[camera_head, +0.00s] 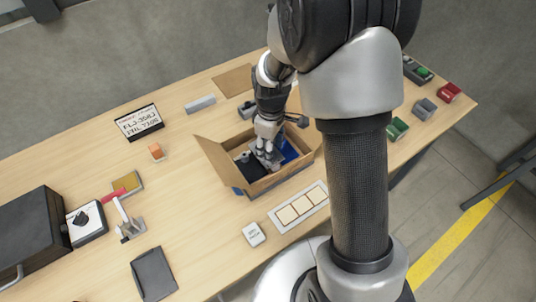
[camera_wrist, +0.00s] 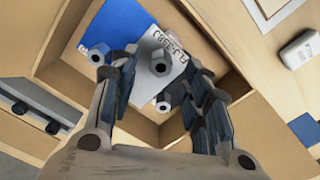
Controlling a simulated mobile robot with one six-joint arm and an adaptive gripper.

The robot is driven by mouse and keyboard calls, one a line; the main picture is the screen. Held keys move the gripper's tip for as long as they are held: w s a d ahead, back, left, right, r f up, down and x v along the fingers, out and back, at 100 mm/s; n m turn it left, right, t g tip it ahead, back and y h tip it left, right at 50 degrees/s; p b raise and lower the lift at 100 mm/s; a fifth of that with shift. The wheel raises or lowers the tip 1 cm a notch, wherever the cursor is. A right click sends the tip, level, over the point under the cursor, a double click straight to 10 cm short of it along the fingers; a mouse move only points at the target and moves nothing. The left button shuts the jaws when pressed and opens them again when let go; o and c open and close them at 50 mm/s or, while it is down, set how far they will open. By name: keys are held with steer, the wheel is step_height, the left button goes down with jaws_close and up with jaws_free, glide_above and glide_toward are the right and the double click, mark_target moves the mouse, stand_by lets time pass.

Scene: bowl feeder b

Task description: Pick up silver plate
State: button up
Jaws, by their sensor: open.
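The silver plate (camera_wrist: 160,62) lies inside an open cardboard box, with cylindrical posts around it. In the head view, a grey part that looks like the same plate (camera_head: 268,157) shows under my fingers. My gripper (camera_wrist: 158,74) is open, its two fingers on either side of the plate in the wrist view. In the head view my gripper (camera_head: 265,149) reaches down into the box. I cannot tell whether the fingers touch the plate. My fingers hide part of it.
The cardboard box (camera_head: 213,158) has raised flaps and walls close around my gripper. Blue (camera_wrist: 108,25) and dark items lie inside it. A white label box (camera_head: 254,234) and a framed panel (camera_head: 282,215) lie in front.

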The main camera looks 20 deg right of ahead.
step_height(320, 180, down, 2)
steer(key=shift+f, duration=0.2)
steer(key=shift+r, duration=0.1)
steer(key=shift+c, duration=0.4)
jaws_close()
